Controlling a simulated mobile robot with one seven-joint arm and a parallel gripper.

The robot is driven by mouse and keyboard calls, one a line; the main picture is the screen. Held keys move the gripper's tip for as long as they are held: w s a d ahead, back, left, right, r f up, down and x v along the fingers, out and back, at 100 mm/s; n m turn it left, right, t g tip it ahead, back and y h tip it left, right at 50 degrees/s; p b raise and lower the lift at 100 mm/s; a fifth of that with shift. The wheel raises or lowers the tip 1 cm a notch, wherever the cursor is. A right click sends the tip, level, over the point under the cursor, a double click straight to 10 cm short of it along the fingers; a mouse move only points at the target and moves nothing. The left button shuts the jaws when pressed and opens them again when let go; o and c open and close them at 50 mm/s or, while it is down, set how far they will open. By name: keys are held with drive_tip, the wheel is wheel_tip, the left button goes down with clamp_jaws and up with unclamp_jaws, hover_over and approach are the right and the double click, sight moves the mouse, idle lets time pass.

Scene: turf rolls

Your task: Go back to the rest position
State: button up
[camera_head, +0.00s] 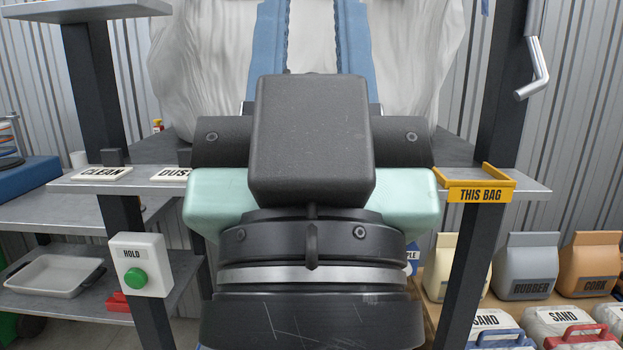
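My gripper (312,140) and wrist fill the middle of the head view, seen from behind, with a dark block, mint-green sides and a black ring below. Its fingertips are hidden behind its own body, so I cannot tell whether it is open or shut or holds anything. Beyond it hangs a large white bulk bag (420,55) with blue straps (268,45). My gripper overlaps the bag's lower part in the picture; I cannot tell whether they touch.
A grey shelf with CLEAN (103,174) and DUST (170,174) labels is at left, above a HOLD box with a green button (136,278). A yellow THIS BAG tray (480,195) is at right. RUBBER (525,268) and CORK (590,265) bags stand lower right. Dark posts flank my arm.

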wheel_tip(320, 180, up, 25)
drive_tip(key=p, duration=2.2)
drive_tip(key=shift+w+f, duration=0.1)
drive_tip(key=shift+f, duration=0.05)
